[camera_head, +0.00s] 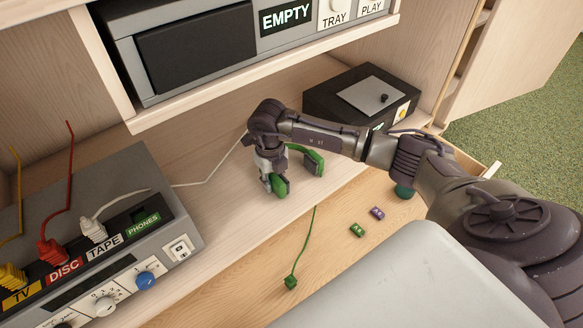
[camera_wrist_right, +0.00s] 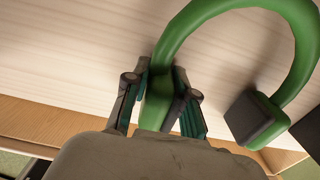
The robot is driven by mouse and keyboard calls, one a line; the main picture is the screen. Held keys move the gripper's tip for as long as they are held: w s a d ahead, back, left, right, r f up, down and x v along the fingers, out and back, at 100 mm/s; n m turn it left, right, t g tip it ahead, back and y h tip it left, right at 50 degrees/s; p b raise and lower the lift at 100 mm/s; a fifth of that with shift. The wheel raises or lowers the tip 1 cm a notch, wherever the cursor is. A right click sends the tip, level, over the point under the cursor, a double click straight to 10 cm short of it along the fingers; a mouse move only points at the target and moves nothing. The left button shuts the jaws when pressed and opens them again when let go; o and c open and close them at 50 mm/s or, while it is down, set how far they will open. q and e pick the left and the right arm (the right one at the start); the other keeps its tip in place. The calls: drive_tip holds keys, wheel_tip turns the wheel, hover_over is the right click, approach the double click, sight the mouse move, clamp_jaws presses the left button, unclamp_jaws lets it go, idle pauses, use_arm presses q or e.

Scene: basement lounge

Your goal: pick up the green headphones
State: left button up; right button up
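The green headphones (camera_head: 312,158) are on the light wooden shelf, in the middle of the head view. In the right wrist view their green band (camera_wrist_right: 196,22) curves from between my fingers to a dark ear pad (camera_wrist_right: 255,119) on the right. My right gripper (camera_head: 268,178) points down at the near ear piece. The wrist view shows its fingers (camera_wrist_right: 162,85) on both sides of that ear piece, seemingly against it. Whether the headphones are lifted is unclear. My left gripper is not in view.
A grey box with coloured plugs (camera_head: 150,262) stands at left. A black box (camera_head: 345,92) stands behind my right arm. A green plug on a cord (camera_head: 291,283) and two small labelled blocks (camera_head: 357,230) lie in front. A grey device (camera_head: 190,50) sits on the shelf above.

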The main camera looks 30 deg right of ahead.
clamp_jaws()
drive_tip(key=shift+r, duration=0.1)
